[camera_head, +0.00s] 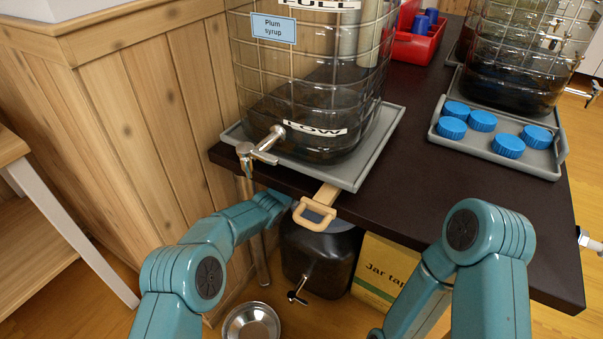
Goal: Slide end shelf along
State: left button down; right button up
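A light wooden board with a looped handle (316,212) sticks out at the front edge of the dark tabletop, just below the grey tray (352,178). It may be the end shelf; most of it is hidden. My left arm reaches in from the lower left, and its teal wrist end is just left of the handle, by the table edge. The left gripper's fingers cannot be made out, so I cannot tell whether they touch the handle. My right arm bends down at the lower right, and its gripper is not visible.
A large tapped jar of plum syrup (305,75) stands on the tray. A second jar (515,60) and a tray of blue caps (556,165) stand farther right. Below are a dark tapped container (318,262), a yellow box (385,268) and a metal bowl (251,322). Wood panelling (150,110) bounds the left.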

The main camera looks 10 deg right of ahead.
pick_arm(q)
jog(key=shift+w+r, duration=0.15)
jog(key=shift+r, duration=0.05)
jog(key=c, duration=1.4)
grip_release()
jog(key=shift+o, duration=0.3)
jog(key=shift+f, duration=0.1)
